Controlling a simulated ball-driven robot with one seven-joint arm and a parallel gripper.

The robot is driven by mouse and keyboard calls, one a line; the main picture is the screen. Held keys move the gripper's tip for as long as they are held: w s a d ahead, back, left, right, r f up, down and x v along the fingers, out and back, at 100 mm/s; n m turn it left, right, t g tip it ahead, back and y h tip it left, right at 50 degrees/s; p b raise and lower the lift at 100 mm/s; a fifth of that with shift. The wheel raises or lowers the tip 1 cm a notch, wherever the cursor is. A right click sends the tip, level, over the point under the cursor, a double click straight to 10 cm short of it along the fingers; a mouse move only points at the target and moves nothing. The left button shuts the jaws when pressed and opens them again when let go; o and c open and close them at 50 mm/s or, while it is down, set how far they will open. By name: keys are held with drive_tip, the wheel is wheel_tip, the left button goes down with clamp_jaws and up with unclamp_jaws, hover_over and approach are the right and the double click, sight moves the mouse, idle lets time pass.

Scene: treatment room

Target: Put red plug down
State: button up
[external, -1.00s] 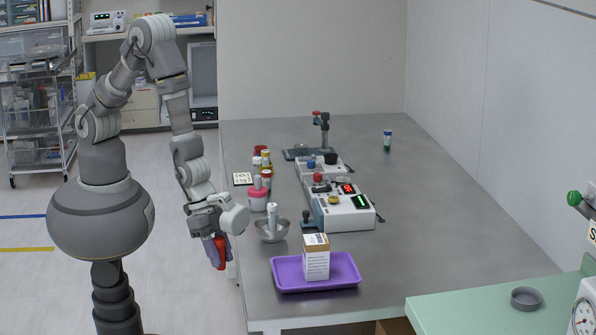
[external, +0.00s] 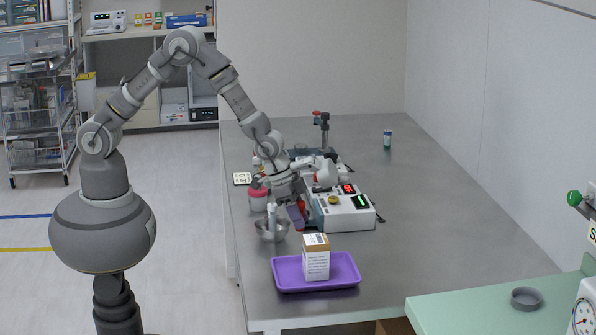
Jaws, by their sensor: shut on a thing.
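My gripper (external: 298,215) is over the grey table, just left of the white device with lit red and green displays (external: 347,210). It is shut on the red plug (external: 302,208), of which only a small red part shows between the fingers. I cannot tell whether the plug touches the table or the device. My arm hides the area behind the gripper.
A metal bowl with a white pestle (external: 272,230) stands close left of the gripper. A purple tray (external: 345,284) with a box (external: 316,258) is in front. A pink-lidded jar (external: 258,199) is at left. The table's right side is mostly clear.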

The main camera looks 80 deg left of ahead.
drive_tip(key=w+d+b, duration=0.1)
drive_tip(key=w, duration=0.4)
drive_tip(key=w+d+f+b, duration=0.1)
drive_tip(key=w, duration=0.4)
drive_tip(key=w+d+b, duration=0.1)
drive_tip(key=w+d, duration=0.1)
drive_tip(key=w, duration=0.3)
drive_tip(key=shift+w+f+b, duration=0.25)
drive_tip(key=shift+f+b, duration=0.05)
drive_tip(key=shift+b, duration=0.1)
wheel_tip(320, 180, down, 4)
drive_tip(key=shift+r+b, duration=0.15)
drive_tip(key=shift+b, duration=0.8)
drive_tip(key=shift+r, duration=0.2)
drive_tip(key=o, duration=1)
drive_tip(key=shift+f, duration=0.15)
drive_tip(key=p+v, duration=0.4)
drive_tip(key=v, duration=0.8)
drive_tip(key=shift+d, duration=0.1)
